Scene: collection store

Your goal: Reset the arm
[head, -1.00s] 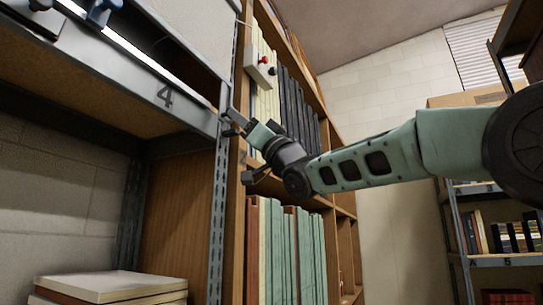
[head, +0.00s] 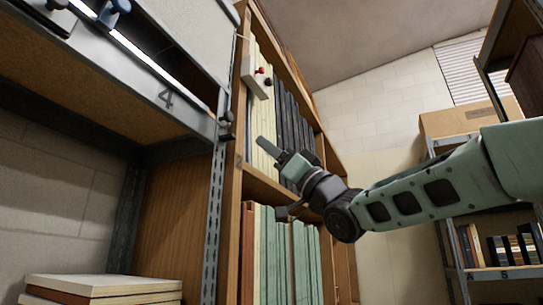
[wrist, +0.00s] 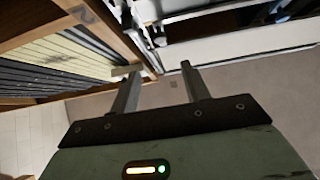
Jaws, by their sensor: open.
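My gripper (head: 268,180) is in front of the wooden bookcase in the head view, at the height of the shelf between the upper and lower rows of books. In the wrist view its two fingers (wrist: 158,82) stand apart with nothing between them. My green arm reaches in from the right side of the head view. No object is held.
A wooden bookcase (head: 229,215) holds cream and dark volumes above, green ones below. A white box with a red knob (head: 257,78) is on its upright. A metal rack marked 4 (head: 190,112) stands left. Stacked books (head: 104,285) lie lower left. Another rack (head: 505,272) stands right.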

